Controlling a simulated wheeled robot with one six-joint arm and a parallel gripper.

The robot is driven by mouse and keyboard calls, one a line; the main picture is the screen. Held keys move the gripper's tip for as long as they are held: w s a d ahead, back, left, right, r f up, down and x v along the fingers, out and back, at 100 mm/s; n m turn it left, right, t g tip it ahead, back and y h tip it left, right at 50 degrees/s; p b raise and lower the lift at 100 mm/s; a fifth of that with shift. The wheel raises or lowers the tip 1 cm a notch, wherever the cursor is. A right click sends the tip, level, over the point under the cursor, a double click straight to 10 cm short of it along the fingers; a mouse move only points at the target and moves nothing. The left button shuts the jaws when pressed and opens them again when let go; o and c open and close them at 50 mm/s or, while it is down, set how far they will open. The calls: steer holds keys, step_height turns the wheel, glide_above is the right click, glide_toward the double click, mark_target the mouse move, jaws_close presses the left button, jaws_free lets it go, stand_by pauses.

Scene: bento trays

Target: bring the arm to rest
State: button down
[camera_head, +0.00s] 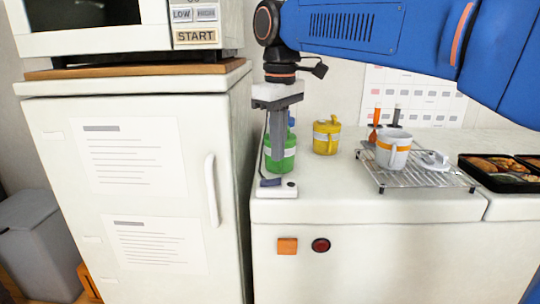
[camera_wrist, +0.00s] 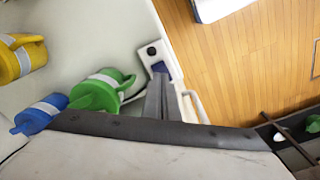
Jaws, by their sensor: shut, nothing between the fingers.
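My gripper (camera_head: 276,168) points straight down over the left end of the white counter (camera_head: 350,199), with its fingers together and nothing between them. In the wrist view, the closed fingers (camera_wrist: 159,84) point towards a small white device (camera_wrist: 151,51) with a blue part and a dark button. The same device (camera_head: 277,192) lies at the counter's front left corner in the head view. A green cup (camera_head: 285,160) stands just behind the fingers and is partly hidden by them. It also shows in the wrist view (camera_wrist: 93,97), apart from the fingers.
A yellow cup (camera_head: 326,137) stands behind on the counter. A wire rack (camera_head: 422,182) holds a white mug (camera_head: 392,151) with an orange band. A black food tray (camera_head: 490,184) is at far right. A white fridge (camera_head: 140,230) stands left, with a microwave (camera_head: 100,40) above. The wrist view shows a blue cup (camera_wrist: 42,114).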

steer(key=s+d+f+m+t, duration=0.1)
steer(key=s+d+f+m, duration=0.3)
steer(key=d, duration=0.7)
steer(key=s+d+f+m+t, duration=0.1)
steer(key=s+d+f+m, duration=0.2)
steer(key=s+d+f, duration=0.5)
steer(key=s+d+f+m+t, duration=0.2)
steer(key=s+d+f, duration=0.6)
steer(key=f, duration=0.4)
steer(key=shift+f+m, duration=0.2)
steer(key=shift+m, duration=0.7)
